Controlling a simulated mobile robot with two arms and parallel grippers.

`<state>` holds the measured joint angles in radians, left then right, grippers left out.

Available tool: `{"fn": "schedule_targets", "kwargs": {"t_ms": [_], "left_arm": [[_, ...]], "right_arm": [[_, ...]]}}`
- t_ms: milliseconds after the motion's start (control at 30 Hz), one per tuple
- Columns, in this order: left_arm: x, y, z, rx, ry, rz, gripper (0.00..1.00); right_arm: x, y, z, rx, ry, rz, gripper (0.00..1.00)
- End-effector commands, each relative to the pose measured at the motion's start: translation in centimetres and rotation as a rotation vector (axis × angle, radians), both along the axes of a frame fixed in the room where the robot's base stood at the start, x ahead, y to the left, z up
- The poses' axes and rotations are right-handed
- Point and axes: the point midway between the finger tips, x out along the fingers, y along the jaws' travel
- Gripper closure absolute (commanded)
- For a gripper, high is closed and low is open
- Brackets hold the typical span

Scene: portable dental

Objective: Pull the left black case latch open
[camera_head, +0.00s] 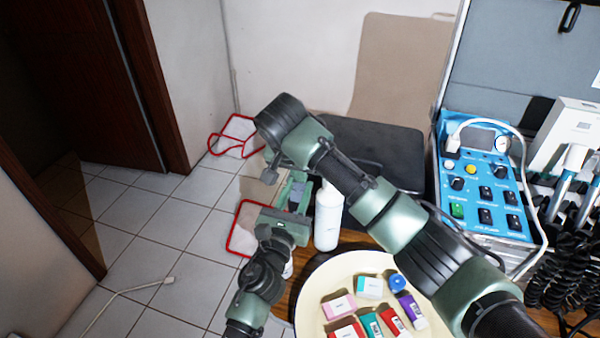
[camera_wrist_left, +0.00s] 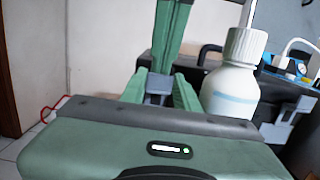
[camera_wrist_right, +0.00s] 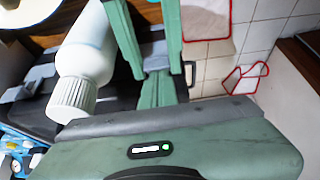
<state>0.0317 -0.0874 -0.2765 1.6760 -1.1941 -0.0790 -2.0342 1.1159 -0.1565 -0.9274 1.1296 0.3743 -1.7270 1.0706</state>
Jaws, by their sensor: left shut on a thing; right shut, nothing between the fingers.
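The black case (camera_head: 390,145) lies behind my crossed arms in the head view. Its left latch, a small grey piece (camera_wrist_left: 157,84), sits between the green fingers of my left gripper (camera_wrist_left: 160,97) in the left wrist view. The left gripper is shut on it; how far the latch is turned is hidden. My right gripper (camera_wrist_right: 156,88) is shut and empty, close to the left gripper at the same corner of the case. My right arm crosses over in front of the case. Another grey latch (camera_wrist_left: 289,122) shows to the right of a bottle.
A white bottle (camera_head: 328,215) stands close to the right of my grippers. A round cream tray (camera_head: 312,300) holds several small coloured boxes. A blue control unit (camera_head: 485,195) stands at the right. Tiled floor is open at the left.

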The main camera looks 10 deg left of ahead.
Motion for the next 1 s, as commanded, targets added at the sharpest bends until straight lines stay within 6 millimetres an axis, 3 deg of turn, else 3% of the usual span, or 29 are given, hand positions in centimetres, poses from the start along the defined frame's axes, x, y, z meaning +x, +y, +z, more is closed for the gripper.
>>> {"fn": "schedule_targets", "kwargs": {"t_ms": [567,600,1000], "left_arm": [[0.1,0.1,-0.1,0.000,0.002,0.003,1.00],[0.1,0.1,0.0,0.000,0.001,0.003,0.61],[-0.6,0.2,-0.2,-0.001,0.001,0.001,0.60]], "right_arm": [[-1.8,0.6,-0.6,-0.011,-0.047,0.008,1.00],[-1.8,0.6,-0.6,-0.011,-0.046,0.008,1.00],[-1.4,0.3,-0.4,-0.011,-0.056,0.002,1.00]]}}
